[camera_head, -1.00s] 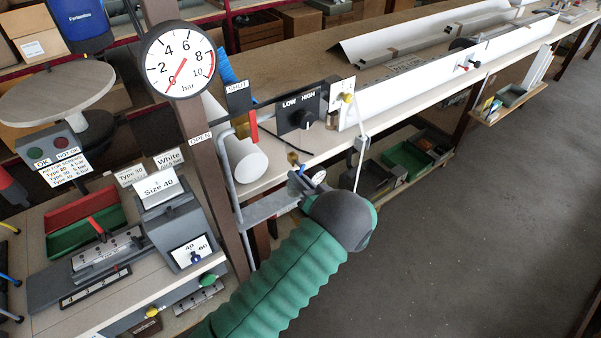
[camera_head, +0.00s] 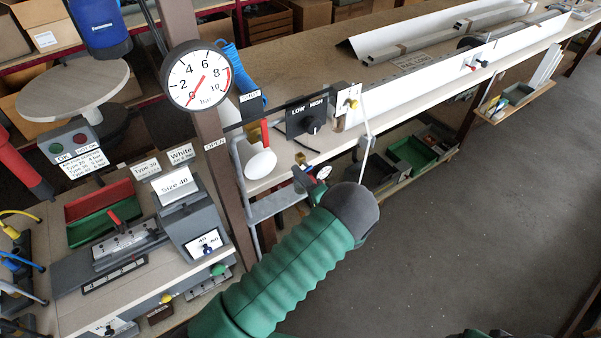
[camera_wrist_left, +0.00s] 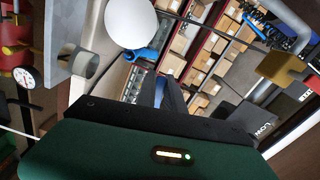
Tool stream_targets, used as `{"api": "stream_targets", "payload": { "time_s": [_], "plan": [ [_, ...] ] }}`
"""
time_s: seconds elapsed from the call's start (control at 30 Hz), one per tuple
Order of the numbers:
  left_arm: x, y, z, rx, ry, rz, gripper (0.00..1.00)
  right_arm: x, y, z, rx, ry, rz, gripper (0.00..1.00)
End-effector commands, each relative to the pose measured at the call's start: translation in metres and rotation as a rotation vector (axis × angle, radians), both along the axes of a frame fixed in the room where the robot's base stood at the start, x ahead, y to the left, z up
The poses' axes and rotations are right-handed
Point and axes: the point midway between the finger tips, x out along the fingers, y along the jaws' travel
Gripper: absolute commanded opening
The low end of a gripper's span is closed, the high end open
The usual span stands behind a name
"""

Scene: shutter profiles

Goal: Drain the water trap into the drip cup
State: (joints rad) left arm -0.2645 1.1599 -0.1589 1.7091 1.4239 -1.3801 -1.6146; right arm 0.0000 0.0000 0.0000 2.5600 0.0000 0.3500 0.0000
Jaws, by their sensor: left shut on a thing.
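My left gripper (camera_head: 301,180) comes in from the left below the brass fitting (camera_head: 303,160) beside the grey pipe frame. The wrist view shows a brass block (camera_wrist_left: 284,68) on a grey pipe at the right, apart from the fingers. A white cylinder (camera_head: 262,163) hangs left of the fitting. A short grey ring (camera_wrist_left: 86,66) shows at the left of the wrist view; I cannot tell whether it is the drip cup. I cannot make out the water trap for certain. The right gripper is out of view.
A red lever (camera_head: 264,133) hangs between SHUT and OPEN signs. A LOW/HIGH knob box (camera_head: 310,124) is close behind the gripper. The floor (camera_head: 460,220) at right is clear.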

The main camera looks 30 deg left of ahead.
Motion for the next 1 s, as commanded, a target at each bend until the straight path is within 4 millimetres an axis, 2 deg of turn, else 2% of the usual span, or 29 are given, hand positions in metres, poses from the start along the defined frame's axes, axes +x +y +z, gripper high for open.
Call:
{"api": "stream_targets", "payload": {
  "time_s": [0.03,0.33,0.87,0.9,1.0],
  "plan": [
    [0.0025,-0.0004,0.0054,0.012,0.019,-0.005,0.0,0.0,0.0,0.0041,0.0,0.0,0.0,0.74],
    [0.0022,-0.0003,0.0083,0.058,0.129,-0.005,0.0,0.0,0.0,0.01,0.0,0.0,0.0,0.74],
    [0.0023,-0.0003,0.0086,0.069,0.152,-0.005,0.0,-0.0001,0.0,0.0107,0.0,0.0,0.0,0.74],
    [0.0023,-0.0004,0.0085,0.069,0.152,-0.006,0.15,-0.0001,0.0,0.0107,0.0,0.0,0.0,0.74],
    [0.0018,-0.0002,0.008,0.068,0.154,-0.004,0.28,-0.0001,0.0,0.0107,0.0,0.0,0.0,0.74]
  ]
}}
